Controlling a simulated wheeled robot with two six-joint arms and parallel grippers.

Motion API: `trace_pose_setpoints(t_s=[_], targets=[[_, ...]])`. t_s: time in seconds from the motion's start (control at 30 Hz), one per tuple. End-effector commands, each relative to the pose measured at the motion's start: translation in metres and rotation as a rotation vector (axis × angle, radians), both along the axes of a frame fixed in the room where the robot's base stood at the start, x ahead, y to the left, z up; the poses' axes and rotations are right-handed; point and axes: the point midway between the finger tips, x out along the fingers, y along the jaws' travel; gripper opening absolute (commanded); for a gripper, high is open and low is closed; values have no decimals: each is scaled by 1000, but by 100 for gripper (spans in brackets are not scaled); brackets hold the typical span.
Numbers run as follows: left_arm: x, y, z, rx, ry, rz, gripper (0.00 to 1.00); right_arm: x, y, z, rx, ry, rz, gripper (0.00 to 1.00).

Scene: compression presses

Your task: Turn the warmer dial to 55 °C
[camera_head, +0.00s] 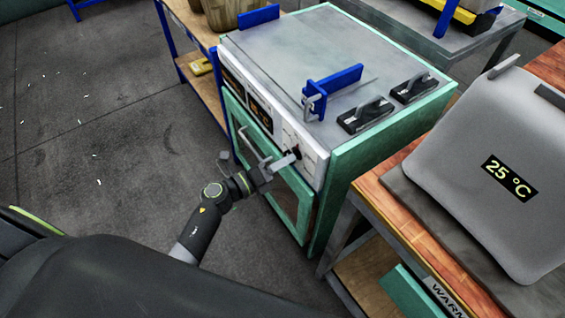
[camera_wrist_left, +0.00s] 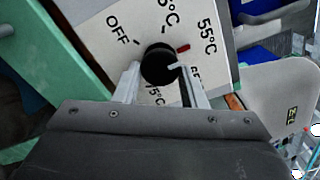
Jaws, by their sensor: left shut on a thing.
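The warmer dial (camera_wrist_left: 158,63) is a round black knob on a white panel (camera_wrist_left: 108,14) in the left wrist view. Labels around it include OFF at left and 55 °C at upper right, with a red mark (camera_wrist_left: 183,48) beside 55 °C. My left gripper (camera_wrist_left: 158,72) is shut on the dial, a finger on each side. In the head view, my left gripper (camera_head: 284,162) is at the front panel of the green cabinet (camera_head: 335,200). My right gripper is out of view.
A grey unit (camera_head: 450,140) showing 25 °C stands on a wood-edged bench (camera_head: 400,205) at right. A door handle (camera_head: 247,143) is left of my gripper. Blue brackets (camera_head: 340,78) and black-handled blocks (camera_head: 365,115) are on the cabinet top. Open floor lies left.

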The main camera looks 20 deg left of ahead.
Motion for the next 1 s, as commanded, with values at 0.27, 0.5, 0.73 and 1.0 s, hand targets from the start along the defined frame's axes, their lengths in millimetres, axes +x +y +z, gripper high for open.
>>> trace_pose_setpoints(t_s=[0.27,0.5,0.73,1.0], targets=[[-1,0,-2,9,-2,0,15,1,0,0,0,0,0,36],[-1,0,-1,7,-1,0,48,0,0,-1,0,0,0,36],[0,0,-1,6,-3,0,58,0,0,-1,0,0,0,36],[-1,1,0,6,-3,0,58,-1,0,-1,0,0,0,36]])
